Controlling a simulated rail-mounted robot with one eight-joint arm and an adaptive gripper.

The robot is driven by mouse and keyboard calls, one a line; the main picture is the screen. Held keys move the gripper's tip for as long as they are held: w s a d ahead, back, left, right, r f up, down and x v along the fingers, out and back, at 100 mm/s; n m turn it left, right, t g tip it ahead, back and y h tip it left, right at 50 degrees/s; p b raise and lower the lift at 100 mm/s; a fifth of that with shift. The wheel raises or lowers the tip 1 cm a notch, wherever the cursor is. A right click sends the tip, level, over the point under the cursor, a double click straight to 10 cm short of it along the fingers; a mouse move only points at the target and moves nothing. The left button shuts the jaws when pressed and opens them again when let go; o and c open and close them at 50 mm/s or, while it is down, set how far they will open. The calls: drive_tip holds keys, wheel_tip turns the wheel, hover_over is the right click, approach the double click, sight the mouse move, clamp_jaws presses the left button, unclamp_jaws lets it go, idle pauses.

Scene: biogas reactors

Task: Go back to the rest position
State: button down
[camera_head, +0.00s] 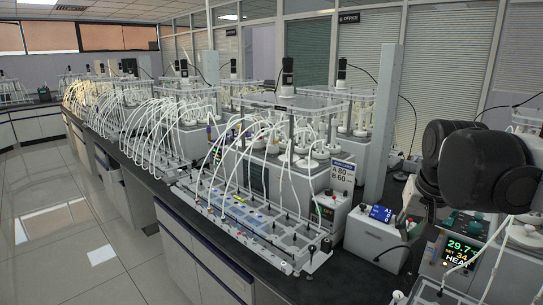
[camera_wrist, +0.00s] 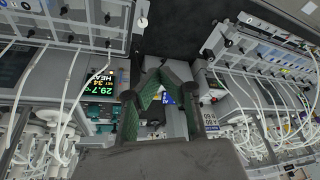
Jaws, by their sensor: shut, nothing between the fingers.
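My gripper (camera_wrist: 163,88) shows in the wrist view, its dark fingers with green inner pads reaching away from the camera. It is shut and holds nothing. Part of my arm shows at the right of the head view, dark and rounded, in front of a reactor unit. The fingers are hidden in the head view.
A row of reactor units with white tubes (camera_head: 290,150) runs along the black bench (camera_head: 345,275). A lit display reading 29.7 (camera_head: 462,250) is close below my arm; it also shows in the wrist view (camera_wrist: 98,85). A grey post (camera_head: 384,120) rises behind the box. The tiled floor (camera_head: 60,240) at left is clear.

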drive_tip(key=s+a+f+n+t+b, duration=0.2)
drive_tip(key=s+a+f+n, duration=0.1)
drive_tip(key=s+a+f, duration=0.6)
drive_tip(key=s+f, duration=0.1)
drive_tip(key=s, duration=0.3)
drive_tip(key=shift+f+n+t+y, duration=0.25)
drive_tip(key=shift+n+t+y, duration=0.05)
drive_tip(key=shift+t+y, duration=0.1)
drive_tip(key=shift+s, duration=0.1)
